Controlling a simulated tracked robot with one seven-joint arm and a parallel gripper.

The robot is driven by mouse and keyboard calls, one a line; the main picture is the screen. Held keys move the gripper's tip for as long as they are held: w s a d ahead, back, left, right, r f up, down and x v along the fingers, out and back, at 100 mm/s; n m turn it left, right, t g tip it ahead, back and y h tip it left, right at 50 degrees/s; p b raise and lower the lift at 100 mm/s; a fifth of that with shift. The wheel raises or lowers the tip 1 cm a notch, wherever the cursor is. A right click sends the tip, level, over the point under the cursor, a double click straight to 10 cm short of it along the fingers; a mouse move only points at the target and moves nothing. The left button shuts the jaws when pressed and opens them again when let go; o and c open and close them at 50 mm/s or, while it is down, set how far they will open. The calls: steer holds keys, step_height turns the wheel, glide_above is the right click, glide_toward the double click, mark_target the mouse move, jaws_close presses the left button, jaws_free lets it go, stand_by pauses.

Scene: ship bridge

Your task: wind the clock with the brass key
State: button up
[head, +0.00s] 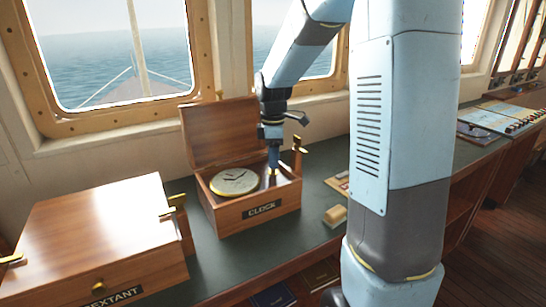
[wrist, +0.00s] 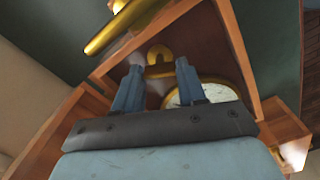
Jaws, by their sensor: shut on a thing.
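The clock (head: 234,182) is a pale round dial with dark hands and a brass rim. It lies face up in an open wooden box (head: 262,222) labelled CLOCK, and part of it shows in the wrist view (wrist: 212,92). My gripper (head: 273,172) points down into the box, just right of the dial. In the wrist view its two blue fingers stand on either side of the brass key (wrist: 158,56), shut on it. The key's rounded top shows between the fingers; its lower end is hidden, so I cannot tell how it is seated.
The box's raised lid (head: 225,135) stands behind my gripper. A brass side handle (head: 298,146) is close on the right. A closed SEXTANT box (head: 100,235) stands at left. A small tan block (head: 335,215) lies on the green counter (head: 320,185) at right.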

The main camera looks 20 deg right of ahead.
steer(key=n, duration=0.5)
steer(key=shift+w+d+r+n, duration=0.1)
steer(key=shift+d+n, duration=0.05)
steer(key=shift+n, duration=0.15)
stand_by(0.5)
steer(key=o, duration=1.1)
steer(key=shift+c, duration=0.2)
step_height(320, 180, up, 14)
steer(key=shift+f, duration=0.2)
